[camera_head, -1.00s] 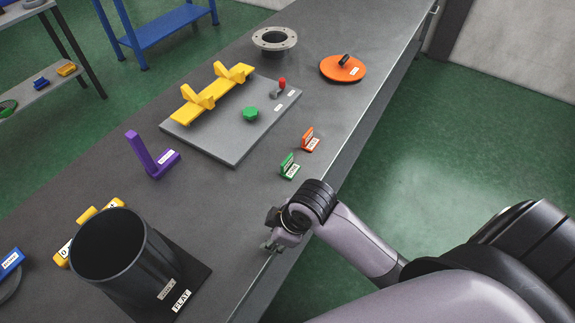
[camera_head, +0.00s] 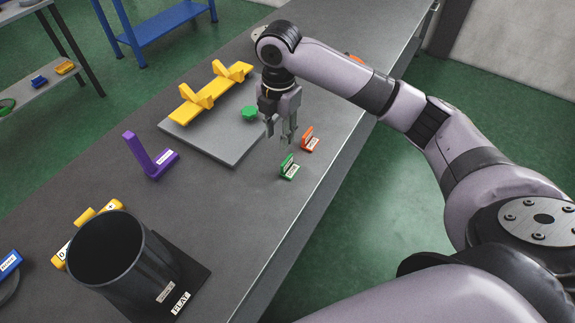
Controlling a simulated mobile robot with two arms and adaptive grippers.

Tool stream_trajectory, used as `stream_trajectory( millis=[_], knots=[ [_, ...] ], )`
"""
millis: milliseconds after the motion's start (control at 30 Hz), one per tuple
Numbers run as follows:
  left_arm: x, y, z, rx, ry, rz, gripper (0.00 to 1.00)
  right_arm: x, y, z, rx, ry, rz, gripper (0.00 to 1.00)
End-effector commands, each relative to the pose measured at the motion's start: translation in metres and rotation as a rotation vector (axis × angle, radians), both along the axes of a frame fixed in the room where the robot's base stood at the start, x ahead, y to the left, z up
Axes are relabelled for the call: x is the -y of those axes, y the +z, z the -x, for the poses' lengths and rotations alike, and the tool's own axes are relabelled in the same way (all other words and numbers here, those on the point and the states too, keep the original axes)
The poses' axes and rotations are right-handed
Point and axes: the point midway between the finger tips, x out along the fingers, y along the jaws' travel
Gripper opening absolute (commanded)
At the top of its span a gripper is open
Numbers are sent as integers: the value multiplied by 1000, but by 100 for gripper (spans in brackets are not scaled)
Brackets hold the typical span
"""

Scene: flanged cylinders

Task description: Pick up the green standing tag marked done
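The green standing tag (camera_head: 289,168) stands upright on the grey workbench (camera_head: 235,207), near its right edge. It has a white label too small to read. A similar orange tag (camera_head: 310,140) stands just behind it to the right. My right gripper (camera_head: 280,136) points down above the bench, just behind and left of the green tag in the picture. Its fingers are apart with nothing between them, and it does not touch the tag. My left gripper is not in view.
A grey plate (camera_head: 216,140) with yellow clamps (camera_head: 205,92) and a green knob (camera_head: 249,113) lies left of my gripper. A purple upright bracket (camera_head: 145,157) and a black cylinder (camera_head: 110,255) stand nearer the left. My arm hides most of the orange disc.

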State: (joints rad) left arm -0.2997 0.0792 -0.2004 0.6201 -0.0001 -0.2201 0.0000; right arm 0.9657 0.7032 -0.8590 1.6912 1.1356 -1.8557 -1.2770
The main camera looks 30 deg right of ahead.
Motion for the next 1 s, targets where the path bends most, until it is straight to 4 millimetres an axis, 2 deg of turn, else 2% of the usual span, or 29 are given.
stream_trajectory(
  millis=[33, 167, 267, 333, 467, 800, 1000],
  knots=[
    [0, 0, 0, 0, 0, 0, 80, 10, 12, -5, -2, 17, 11, 32],
    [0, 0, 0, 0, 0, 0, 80, 24, 31, -10, -15, 56, 18, 32],
    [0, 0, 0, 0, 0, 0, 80, 29, 37, -11, -22, 70, 21, 32],
    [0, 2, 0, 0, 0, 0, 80, 30, 33, -11, -25, 73, 20, 32],
    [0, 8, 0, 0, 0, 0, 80, 30, 12, -10, -29, 73, 21, 32],
    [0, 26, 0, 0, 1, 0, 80, 30, -60, -10, -26, 71, 21, 32],
    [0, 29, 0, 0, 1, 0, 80, 29, -81, -11, -22, 73, 20, 32]
  ],
)
